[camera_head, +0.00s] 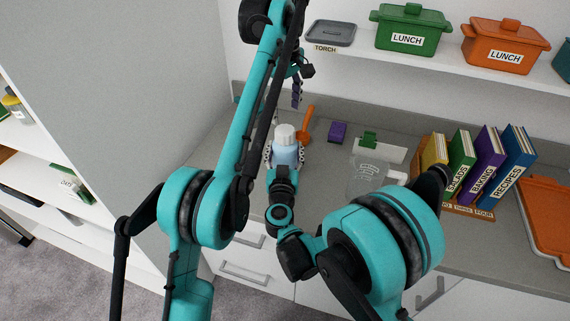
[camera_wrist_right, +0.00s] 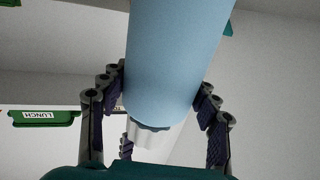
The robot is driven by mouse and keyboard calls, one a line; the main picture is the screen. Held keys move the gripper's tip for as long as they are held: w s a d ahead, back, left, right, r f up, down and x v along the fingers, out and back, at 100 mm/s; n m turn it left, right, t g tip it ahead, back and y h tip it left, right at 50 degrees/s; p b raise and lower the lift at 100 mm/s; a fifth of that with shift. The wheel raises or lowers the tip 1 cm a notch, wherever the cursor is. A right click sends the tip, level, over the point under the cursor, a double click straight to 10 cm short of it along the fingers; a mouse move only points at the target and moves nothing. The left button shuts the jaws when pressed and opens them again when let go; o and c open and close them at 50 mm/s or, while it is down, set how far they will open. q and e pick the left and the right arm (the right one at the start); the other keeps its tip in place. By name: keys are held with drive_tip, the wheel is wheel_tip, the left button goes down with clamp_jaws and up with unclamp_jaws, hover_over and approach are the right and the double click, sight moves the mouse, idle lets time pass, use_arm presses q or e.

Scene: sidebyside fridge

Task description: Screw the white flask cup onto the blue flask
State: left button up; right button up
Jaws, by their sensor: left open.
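The blue flask (camera_head: 287,154) stands about upright over the counter, and it fills the upper middle of the right wrist view (camera_wrist_right: 175,60). The white flask cup (camera_head: 285,133) shows at its top end; I cannot tell how far it is screwed on. A white part (camera_wrist_right: 150,138) also shows past the flask's end in the right wrist view. My right gripper (camera_head: 285,164) has its fingers on both sides of the flask, against it. My left gripper (camera_head: 297,86) is open and empty, above and behind the cup, with its purple pads partly hidden by the arm.
An orange spoon-like tool (camera_head: 306,126), a purple block (camera_head: 338,132) and a clear jug (camera_head: 368,178) stand to the right on the counter. Books (camera_head: 488,155) stand farther right. A shelf above holds a grey torch tray (camera_head: 330,33) and lunch boxes (camera_head: 410,28). A grey panel is at left.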

sight(285, 129)
clamp_jaws()
use_arm(q)
drive_tip(key=n, duration=0.5)
drive_tip(key=shift+w, duration=0.1)
drive_tip(key=n, duration=0.4)
drive_tip(key=shift+f, duration=4)
